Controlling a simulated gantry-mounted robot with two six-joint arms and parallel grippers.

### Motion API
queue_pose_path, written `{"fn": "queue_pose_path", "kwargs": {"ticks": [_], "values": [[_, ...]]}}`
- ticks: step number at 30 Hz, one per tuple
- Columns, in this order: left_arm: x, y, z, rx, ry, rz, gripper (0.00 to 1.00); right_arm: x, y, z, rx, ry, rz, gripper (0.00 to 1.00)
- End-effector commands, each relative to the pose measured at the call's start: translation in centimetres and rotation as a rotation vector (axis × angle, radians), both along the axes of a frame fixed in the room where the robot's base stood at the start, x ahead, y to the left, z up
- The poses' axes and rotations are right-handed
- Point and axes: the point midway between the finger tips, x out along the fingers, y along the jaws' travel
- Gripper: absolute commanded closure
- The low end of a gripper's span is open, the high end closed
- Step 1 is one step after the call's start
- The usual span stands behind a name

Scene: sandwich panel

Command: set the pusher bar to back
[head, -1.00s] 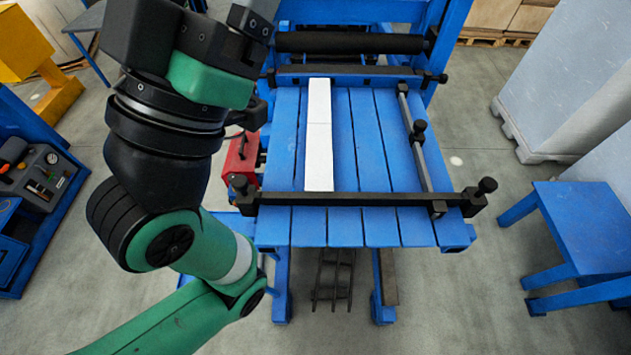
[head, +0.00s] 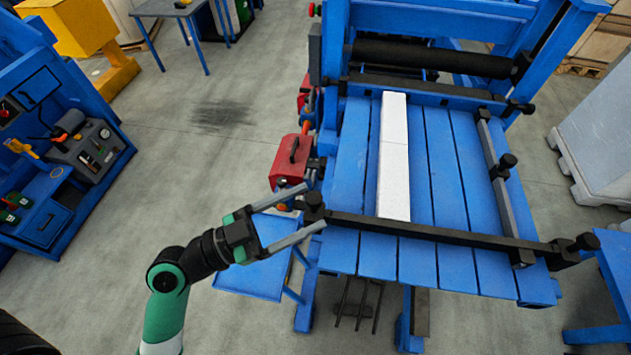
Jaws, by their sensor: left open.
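A long black crossbar, which looks like the pusher bar (head: 440,233), lies across the near end of the blue slatted table (head: 481,262). It has an upright dark knob (head: 314,199) at its left end and another knob at its right end. A white panel strip (head: 394,160) lies lengthwise on the table, its near end close to the crossbar. My left gripper (head: 317,207) is open and empty, coming from the left with its two grey fingers either side of the left knob in the picture. Whether they touch it cannot be told. My right gripper is not in view.
A grey side rail (head: 497,180) with a knob runs along the right. A black roller (head: 432,58) spans the blue frame at the back. Open floor lies left.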

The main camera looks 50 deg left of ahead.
Motion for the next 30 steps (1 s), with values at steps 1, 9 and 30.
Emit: {"fn": "queue_pose_path", "kwargs": {"ticks": [1,9,30], "values": [[-1.3,1.1,-2.5,-0.047,0.062,0.052,0.26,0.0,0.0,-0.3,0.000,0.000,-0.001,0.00],[-3.4,3.8,-6.0,-0.117,0.156,0.173,0.26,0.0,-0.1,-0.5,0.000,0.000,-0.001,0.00],[6.9,2.8,-5.7,-0.118,0.155,0.167,0.26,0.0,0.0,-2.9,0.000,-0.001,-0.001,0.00]]}}
